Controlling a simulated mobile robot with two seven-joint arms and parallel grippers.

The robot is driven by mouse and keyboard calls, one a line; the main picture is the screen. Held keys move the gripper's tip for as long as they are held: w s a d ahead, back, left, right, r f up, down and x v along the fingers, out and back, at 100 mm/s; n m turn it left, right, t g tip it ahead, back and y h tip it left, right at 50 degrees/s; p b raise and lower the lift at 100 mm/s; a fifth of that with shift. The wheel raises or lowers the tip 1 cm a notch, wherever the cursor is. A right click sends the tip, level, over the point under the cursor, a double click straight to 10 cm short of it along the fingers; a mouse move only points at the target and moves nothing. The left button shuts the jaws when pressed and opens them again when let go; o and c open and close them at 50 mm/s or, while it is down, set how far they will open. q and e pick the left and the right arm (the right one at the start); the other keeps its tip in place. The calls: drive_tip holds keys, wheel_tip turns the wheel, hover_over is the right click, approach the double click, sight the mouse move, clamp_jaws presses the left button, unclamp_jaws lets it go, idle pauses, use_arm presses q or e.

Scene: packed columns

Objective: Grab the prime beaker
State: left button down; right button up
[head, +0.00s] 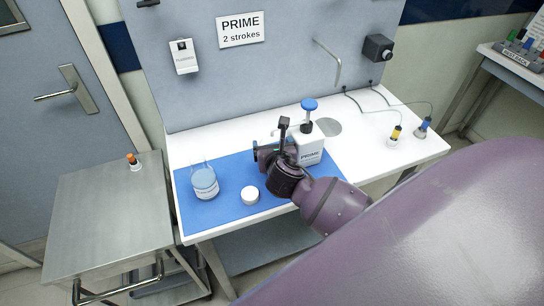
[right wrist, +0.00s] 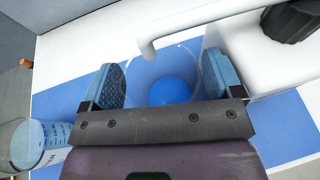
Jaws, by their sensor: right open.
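A clear beaker (right wrist: 170,90) with a little blue in its bottom shows in the right wrist view, below the white spout (right wrist: 147,48) of a pump. I take it for the prime beaker; no label on it shows. My right gripper (head: 262,150) is open, with its two blue-padded fingers (right wrist: 164,82) on either side of that beaker. I cannot tell whether they touch it. In the head view my gripper mostly hides this beaker. My left gripper is not in view.
A second beaker (head: 205,184) with pale blue liquid and a white round piece (head: 250,195) stand on the blue mat (head: 225,210). A steel cart (head: 105,215) is at the left. Two small corded items (head: 395,137) stand at the table's right.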

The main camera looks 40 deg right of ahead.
drive_tip(key=shift+w+d+f, duration=0.1)
drive_tip(key=shift+w+d, duration=0.05)
drive_tip(key=shift+w, duration=0.1)
drive_tip(key=c, duration=0.9)
drive_tip(key=shift+c, duration=0.2)
drive_tip(key=shift+r, duration=0.2)
